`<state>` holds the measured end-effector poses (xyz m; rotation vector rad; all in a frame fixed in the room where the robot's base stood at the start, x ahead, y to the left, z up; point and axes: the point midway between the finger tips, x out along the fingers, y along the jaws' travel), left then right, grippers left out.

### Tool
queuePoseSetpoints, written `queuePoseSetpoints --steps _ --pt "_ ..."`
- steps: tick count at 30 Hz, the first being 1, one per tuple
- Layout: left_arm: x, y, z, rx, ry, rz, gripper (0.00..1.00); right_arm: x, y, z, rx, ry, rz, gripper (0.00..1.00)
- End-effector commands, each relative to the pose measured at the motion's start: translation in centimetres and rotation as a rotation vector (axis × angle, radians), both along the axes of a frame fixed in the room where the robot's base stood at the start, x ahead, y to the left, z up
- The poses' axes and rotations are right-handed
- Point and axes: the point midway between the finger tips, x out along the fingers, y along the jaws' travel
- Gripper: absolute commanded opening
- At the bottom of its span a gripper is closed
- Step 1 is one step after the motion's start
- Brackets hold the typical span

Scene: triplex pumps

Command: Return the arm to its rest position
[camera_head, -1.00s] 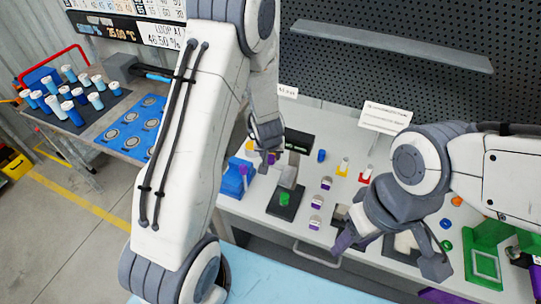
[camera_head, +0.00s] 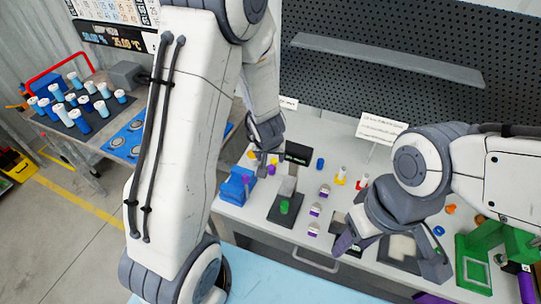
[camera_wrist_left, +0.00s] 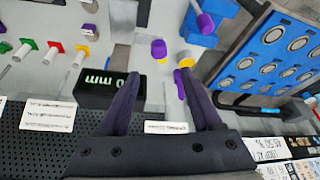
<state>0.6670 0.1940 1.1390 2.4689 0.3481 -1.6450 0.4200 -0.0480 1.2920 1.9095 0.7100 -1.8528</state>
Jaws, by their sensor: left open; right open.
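My left arm (camera_head: 170,130) crosses the left half of the head view. Its gripper (camera_head: 263,158) hangs over the back of the bench, near a blue block (camera_head: 236,186) and a black display (camera_head: 298,153). In the left wrist view, the left gripper (camera_wrist_left: 157,78) has its fingers apart. A purple and yellow capped vial (camera_wrist_left: 158,50) shows beyond the gap, and another purple and yellow item is partly hidden by the right finger. My right gripper (camera_head: 390,256) is open above the front of the bench, with nothing seen between its fingers.
A rack of blue and white tubes (camera_head: 78,105) and a blue plate with round recesses (camera_head: 126,140) are on the left table. A green frame (camera_head: 474,268) is at right. A label stand (camera_head: 380,128) rises at the back.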

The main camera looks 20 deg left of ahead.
Motion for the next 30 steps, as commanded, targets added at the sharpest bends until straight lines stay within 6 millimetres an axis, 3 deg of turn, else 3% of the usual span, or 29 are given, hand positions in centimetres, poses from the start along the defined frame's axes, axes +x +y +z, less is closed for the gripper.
queuePoseSetpoints --steps 3,20,23,26,29,30 --pt "-0.3 -0.1 0.7 -0.001 0.0 0.002 0.66 0.0 0.0 0.5 0.0 0.0 -0.001 0.5" --pt "-0.3 -0.6 0.6 -0.008 -0.001 -0.012 0.66 0.0 0.0 0.1 0.0 0.0 -0.001 0.5" --pt "-0.7 -3.3 0.6 -0.05 -0.003 -0.082 0.66 0.0 0.0 -1.3 0.0 0.0 -0.001 0.5" --pt "-2.5 -8.6 0.8 -0.127 0.012 -0.233 0.66 0.0 0.0 -4.0 0.0 0.0 -0.002 0.5" --pt "-7.1 -14.2 1.0 -0.193 0.072 -0.441 0.66 0.0 0.0 -7.4 0.0 0.0 -0.003 0.5" --pt "-9.6 -15.9 1.0 -0.205 0.108 -0.523 0.66 0.0 0.0 -8.7 -0.001 0.001 -0.004 0.5"
